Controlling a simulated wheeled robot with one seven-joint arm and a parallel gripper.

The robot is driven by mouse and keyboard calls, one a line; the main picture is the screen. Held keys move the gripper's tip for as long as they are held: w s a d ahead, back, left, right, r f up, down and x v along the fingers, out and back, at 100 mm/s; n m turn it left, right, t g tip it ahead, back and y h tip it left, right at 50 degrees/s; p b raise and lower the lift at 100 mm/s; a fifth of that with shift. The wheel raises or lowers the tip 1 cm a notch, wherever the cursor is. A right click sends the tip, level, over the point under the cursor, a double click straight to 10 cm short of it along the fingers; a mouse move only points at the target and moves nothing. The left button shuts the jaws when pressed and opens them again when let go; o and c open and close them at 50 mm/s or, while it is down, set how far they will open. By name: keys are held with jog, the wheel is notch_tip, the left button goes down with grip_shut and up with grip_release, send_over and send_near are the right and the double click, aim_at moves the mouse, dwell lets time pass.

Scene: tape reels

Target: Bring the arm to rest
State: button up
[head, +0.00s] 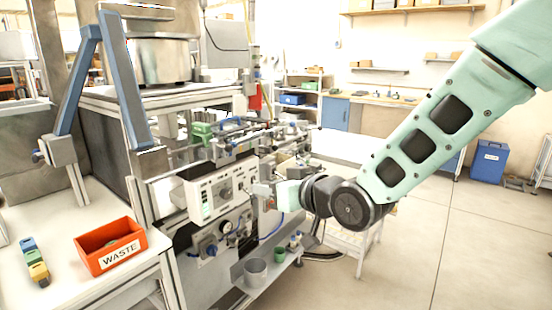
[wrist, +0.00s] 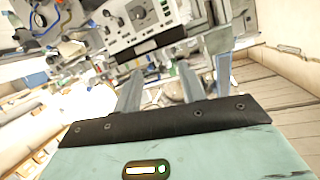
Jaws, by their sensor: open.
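My arm (head: 420,140) reaches in from the upper right of the head view, slanting down to the left. My gripper (head: 260,192) is at its end, in front of the machine's control panel (head: 217,190). Its fingers look small there, and I cannot tell whether they touch the machine. In the wrist view my gripper (wrist: 178,80) shows its grey fingers spread apart, with no object seen held between them. The control panel, with its dials, shows tilted beyond the fingers in the wrist view (wrist: 145,25).
Small cups (head: 256,272) sit on a low shelf below the machine. A blue bin (head: 489,161) stands far right. The floor (head: 450,240) at right is clear.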

jog(key=s+d+f+g+h, duration=0.2)
jog(key=s+d, duration=0.3)
jog(key=s, duration=0.5)
jog(key=s+d+f+g+h, duration=0.2)
jog(key=s+d+g+h, duration=0.2)
jog(key=s, duration=0.6)
jog(key=s+d+f+n+g+h, duration=0.1)
jog(key=s+d+f+g+h, duration=0.2)
jog(key=s+d, duration=0.3)
jog(key=s+g, duration=0.1)
jog(key=s, duration=0.3)
jog(key=shift+s+g, duration=0.35)
jog(key=shift+g, duration=0.05)
jog(key=shift+f, duration=0.1)
